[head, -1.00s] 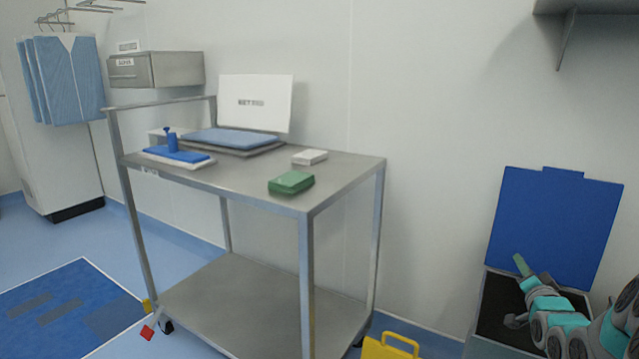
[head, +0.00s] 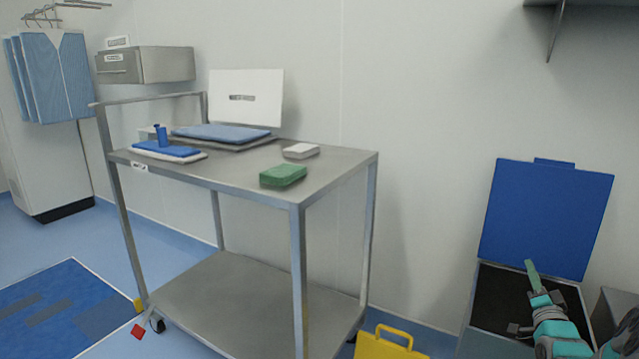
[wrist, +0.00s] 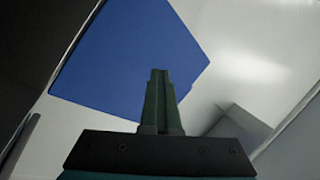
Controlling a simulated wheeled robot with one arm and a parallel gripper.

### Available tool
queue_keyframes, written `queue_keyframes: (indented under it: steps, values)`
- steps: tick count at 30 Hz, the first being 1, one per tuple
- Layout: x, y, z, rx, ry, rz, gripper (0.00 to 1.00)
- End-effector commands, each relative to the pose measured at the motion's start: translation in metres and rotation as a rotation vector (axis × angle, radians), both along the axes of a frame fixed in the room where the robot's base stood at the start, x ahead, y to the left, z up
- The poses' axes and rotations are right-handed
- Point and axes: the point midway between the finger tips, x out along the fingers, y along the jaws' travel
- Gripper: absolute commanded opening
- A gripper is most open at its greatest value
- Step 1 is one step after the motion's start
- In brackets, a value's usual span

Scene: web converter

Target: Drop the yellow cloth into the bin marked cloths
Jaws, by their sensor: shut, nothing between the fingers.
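No yellow cloth can be made out in either view. A bin (head: 470,318) with a raised blue lid (head: 546,215) stands at the right against the wall; its inside is dark, and no marking on it is readable. My gripper (head: 531,266) is over the bin's opening, in front of the lid, with its green fingers together and empty. In the wrist view my shut gripper (wrist: 158,78) points toward the blue lid (wrist: 125,60), with nothing between the fingers.
A steel trolley (head: 340,170) at centre left carries a green block-like item (head: 283,175), a white item (head: 301,151) and blue pads (head: 222,133). A yellow handled object (head: 388,345) is on the floor left of the bin. A grey box (head: 615,312) stands right of the bin.

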Motion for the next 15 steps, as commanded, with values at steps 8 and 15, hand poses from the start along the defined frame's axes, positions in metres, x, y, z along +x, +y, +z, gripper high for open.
queue_keyframes:
  steps: [8,15]
  values:
    - [0.0000,0.0001,-0.0046,0.000,0.000,0.000,0.00]
    - [0.0000,0.0001,-0.0046,0.000,0.001,0.001,0.19]
